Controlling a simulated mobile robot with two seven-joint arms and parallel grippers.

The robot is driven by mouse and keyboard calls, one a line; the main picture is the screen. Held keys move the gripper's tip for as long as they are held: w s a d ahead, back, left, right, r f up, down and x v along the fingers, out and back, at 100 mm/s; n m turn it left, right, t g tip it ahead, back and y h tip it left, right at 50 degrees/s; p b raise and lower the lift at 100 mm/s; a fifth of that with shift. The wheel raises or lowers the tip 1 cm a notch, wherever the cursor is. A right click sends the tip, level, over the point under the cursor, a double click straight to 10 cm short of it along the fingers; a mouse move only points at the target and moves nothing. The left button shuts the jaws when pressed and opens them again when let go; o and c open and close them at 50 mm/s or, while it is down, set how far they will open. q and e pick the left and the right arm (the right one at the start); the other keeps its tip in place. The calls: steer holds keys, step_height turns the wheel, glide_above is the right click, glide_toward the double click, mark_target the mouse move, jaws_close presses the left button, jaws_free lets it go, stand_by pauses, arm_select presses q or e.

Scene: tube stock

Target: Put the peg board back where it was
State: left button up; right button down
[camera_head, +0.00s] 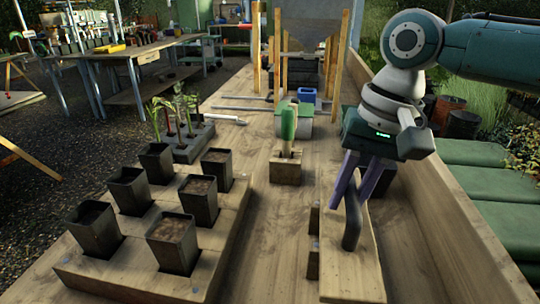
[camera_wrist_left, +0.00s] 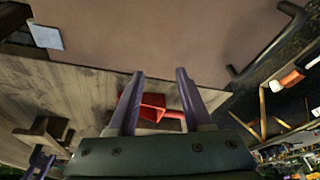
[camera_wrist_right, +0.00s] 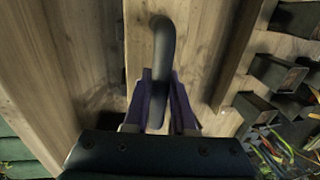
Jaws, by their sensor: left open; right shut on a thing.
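The peg board (camera_head: 358,280) is a pale wooden board with a dark curved handle (camera_head: 351,228) on it, at the right of the bench in the head view. Small dark blocks (camera_head: 313,262) show along its left edge. My right gripper (camera_head: 350,200) is shut on the handle from above. In the right wrist view the handle (camera_wrist_right: 162,45) stands between the right fingers (camera_wrist_right: 160,78). I cannot tell whether the board touches the bench. My left gripper (camera_wrist_left: 160,73) is open and empty in the left wrist view, with a red object (camera_wrist_left: 155,108) beyond its fingers.
A wooden rack (camera_head: 120,272) with several dark pots stands left of the board. Behind it is a grey tray (camera_head: 190,150) of seedlings. The bench's raised side (camera_head: 440,215) runs along the right. Bare bench lies between rack and board.

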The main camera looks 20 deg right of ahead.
steer(key=shift+f, duration=0.25)
arm_select(q)
steer(key=shift+a, duration=0.1)
arm_select(e)
steer(key=c, duration=0.7)
jaws_free()
steer(key=shift+c, duration=0.2)
arm_select(q)
steer(key=shift+f, duration=0.1)
arm_select(e)
steer(key=shift+r, duration=0.55)
arm_select(q)
steer(key=shift+r+p, duration=0.55)
steer(key=shift+r, duration=0.1)
arm_select(e)
step_height(320, 180, up, 12)
steer(key=s+d, duration=0.1)
steer(key=shift+d, duration=0.4)
steer(key=shift+s, duration=0.1)
